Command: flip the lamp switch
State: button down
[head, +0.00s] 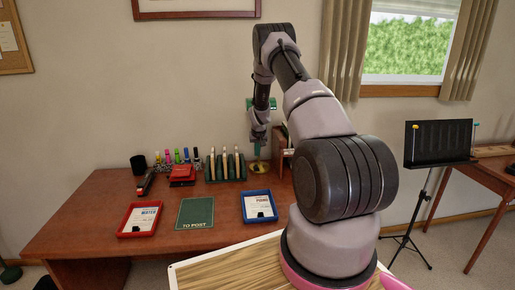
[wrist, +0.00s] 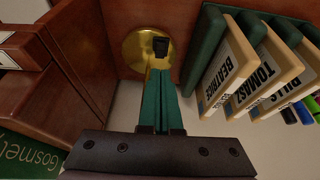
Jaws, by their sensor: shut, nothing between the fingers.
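The lamp shows in the head view as a green shade (head: 272,103) and a round brass base (head: 257,168) at the back of the desk, partly hidden by my arm. In the wrist view the brass base (wrist: 137,52) is at top centre, with a small black switch (wrist: 161,46) on it. My gripper (wrist: 159,74) is shut and empty, its green fingers together and pointing at the base, their tips just below the switch in the picture. I cannot tell whether they touch it. In the head view my gripper (head: 258,148) is above the base.
A green rack (wrist: 203,62) with named wooden pieces stands close right of my gripper. A brown wooden box (wrist: 72,50) is close on the left. The desk (head: 85,215) also holds a red tray (head: 122,232), a blue tray (head: 247,217) and a green mat (head: 195,212).

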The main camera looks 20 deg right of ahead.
aim_at(256, 166)
jog(key=x, duration=0.7)
jog(key=shift+w+f, duration=0.15)
jog(key=shift+f, duration=0.2)
